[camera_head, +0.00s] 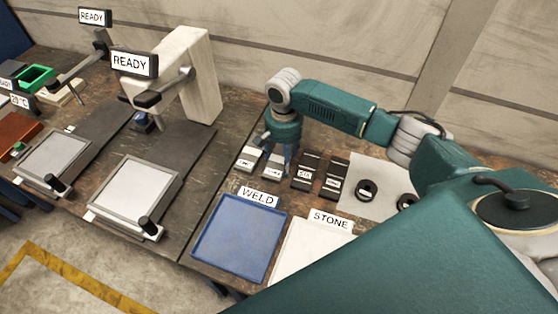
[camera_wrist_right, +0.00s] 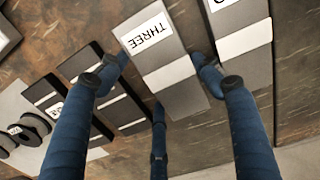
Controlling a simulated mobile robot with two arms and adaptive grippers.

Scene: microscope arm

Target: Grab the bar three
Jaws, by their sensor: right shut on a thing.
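Bar three is a grey bar with a white band and a label reading THREE; it fills the middle of the right wrist view (camera_wrist_right: 176,72) and shows small in the head view (camera_head: 271,171), partly behind my fingers. My right gripper (camera_head: 287,160) reaches down over it. In the right wrist view the blue fingers of my right gripper (camera_wrist_right: 157,66) stand on both sides of the bar, with the third finger near its end. The gripper is shut on the bar, which appears to lie on the table among the others. My left gripper is not in view.
Another grey bar (camera_head: 248,157) lies close on the left and dark bars (camera_head: 306,172) on the right. Black rings (camera_head: 366,190) lie on a pale sheet beyond. A blue WELD tray (camera_head: 203,237) and white STONE tray (camera_head: 318,248) are in front. Microscope-like stands (camera_head: 200,85) rise at left.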

